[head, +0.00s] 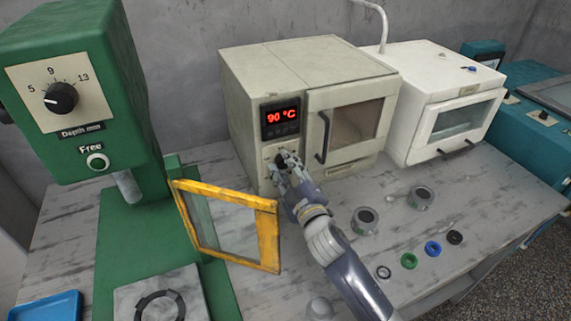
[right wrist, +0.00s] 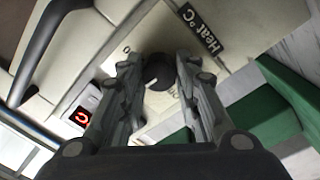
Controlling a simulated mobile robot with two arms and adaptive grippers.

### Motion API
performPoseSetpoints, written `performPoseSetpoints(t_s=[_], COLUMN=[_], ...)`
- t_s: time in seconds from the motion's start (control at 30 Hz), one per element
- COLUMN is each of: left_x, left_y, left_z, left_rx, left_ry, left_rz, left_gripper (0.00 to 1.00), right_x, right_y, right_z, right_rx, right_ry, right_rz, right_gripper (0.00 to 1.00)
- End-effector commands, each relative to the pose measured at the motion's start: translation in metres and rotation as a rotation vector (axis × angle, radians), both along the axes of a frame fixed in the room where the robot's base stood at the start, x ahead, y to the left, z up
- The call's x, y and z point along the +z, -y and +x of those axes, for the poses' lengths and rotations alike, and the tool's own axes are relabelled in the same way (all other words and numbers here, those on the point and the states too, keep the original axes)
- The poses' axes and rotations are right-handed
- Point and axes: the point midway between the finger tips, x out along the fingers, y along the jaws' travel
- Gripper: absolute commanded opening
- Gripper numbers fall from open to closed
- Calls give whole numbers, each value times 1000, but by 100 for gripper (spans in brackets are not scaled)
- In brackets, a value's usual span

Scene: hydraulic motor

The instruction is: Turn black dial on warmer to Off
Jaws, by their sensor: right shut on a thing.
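The warmer (head: 300,62) is a beige box at the back middle of the bench, its door closed. Its red display (head: 280,117) reads 90 °C. The black dial (right wrist: 158,72) sits on the panel below the display, beside a "Heat °C" label (right wrist: 201,30). In the right wrist view its white pointer line points to the lower left. The scale marks are mostly hidden by the fingers. My right gripper (head: 282,163) reaches the panel with its fingers on both sides of the dial, shut on it. My left gripper is not in view.
A green drill press (head: 75,120) with an orange-framed guard (head: 268,240) stands left of my right arm. A white oven (head: 440,75) stands right of the warmer. Metal parts (head: 365,220) and several rings (head: 409,260) lie on the bench to the right.

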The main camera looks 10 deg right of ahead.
Motion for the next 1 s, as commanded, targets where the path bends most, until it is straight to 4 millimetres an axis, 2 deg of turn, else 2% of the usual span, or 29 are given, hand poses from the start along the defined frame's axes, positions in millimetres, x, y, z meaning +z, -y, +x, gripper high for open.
performPoseSetpoints(t_s=[1.0], left_x=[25], left_y=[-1], left_z=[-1], left_rx=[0], left_ry=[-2], left_rz=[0], left_gripper=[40], right_x=[0], right_y=[1], right_z=[1], right_rx=[1], right_ry=[187], right_rz=[-947], right_gripper=[6])
